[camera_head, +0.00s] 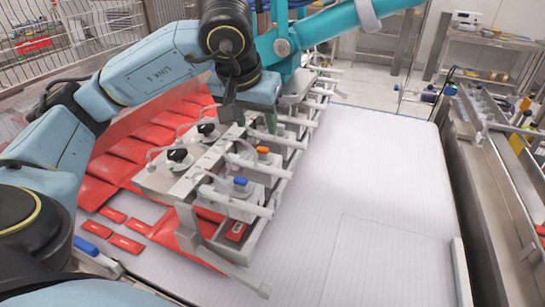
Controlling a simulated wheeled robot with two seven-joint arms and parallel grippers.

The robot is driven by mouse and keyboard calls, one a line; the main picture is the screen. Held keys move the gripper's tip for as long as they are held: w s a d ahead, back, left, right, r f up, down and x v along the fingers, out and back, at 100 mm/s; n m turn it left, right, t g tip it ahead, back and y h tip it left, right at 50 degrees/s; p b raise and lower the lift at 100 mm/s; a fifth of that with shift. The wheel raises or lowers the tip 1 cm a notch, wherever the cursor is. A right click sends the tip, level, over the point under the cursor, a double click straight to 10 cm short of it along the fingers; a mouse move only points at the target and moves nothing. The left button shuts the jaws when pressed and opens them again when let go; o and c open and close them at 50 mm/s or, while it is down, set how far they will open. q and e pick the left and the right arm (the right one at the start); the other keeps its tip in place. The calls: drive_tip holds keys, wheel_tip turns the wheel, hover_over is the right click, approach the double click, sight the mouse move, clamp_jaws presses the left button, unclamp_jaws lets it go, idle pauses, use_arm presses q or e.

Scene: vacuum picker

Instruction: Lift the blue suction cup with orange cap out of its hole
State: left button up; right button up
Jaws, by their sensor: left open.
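An orange cap (263,150) shows on the metal vacuum picker frame (183,188), near the middle of the picture. The cup body below it is mostly hidden, and I cannot make out its blue colour or the hole. A blue-capped piece (240,182) sits nearer on the same frame. My left gripper (249,118) points down over the frame, open and with nothing seen between its fingers. It is just above and left of the orange cap in the picture, apart from it. My right gripper is not in view.
White tubes stick out to the right of the frame, close to the cap. Black knobs (177,155) stand to its left. Red packets (126,244) lie under and beside it. The white surface (350,190) on the right is clear. A metal conveyor (480,190) runs along the right edge.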

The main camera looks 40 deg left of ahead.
use_arm(q)
hover_over(262, 149)
drive_tip(key=s+d, duration=0.1)
drive_tip(key=s, duration=0.1)
drive_tip(key=f, duration=0.5)
drive_tip(key=shift+s+d+f, duration=0.15)
drive_tip(key=shift+d, duration=0.05)
drive_tip(key=shift+w+a+f, duration=0.15)
drive_tip(key=shift+w+f, duration=0.05)
drive_tip(key=shift+f, duration=0.25)
drive_tip(key=x, duration=0.2)
drive_tip(key=p+x, duration=0.1)
drive_tip(key=shift+w+a+f, duration=0.15)
drive_tip(key=shift+a+f, duration=0.1)
drive_tip(key=shift+a, duration=0.05)
drive_tip(key=shift+w+f, duration=0.2)
drive_tip(key=shift+f, duration=0.2)
drive_tip(key=shift+c, duration=1)
drive_tip(key=c, duration=0.7)
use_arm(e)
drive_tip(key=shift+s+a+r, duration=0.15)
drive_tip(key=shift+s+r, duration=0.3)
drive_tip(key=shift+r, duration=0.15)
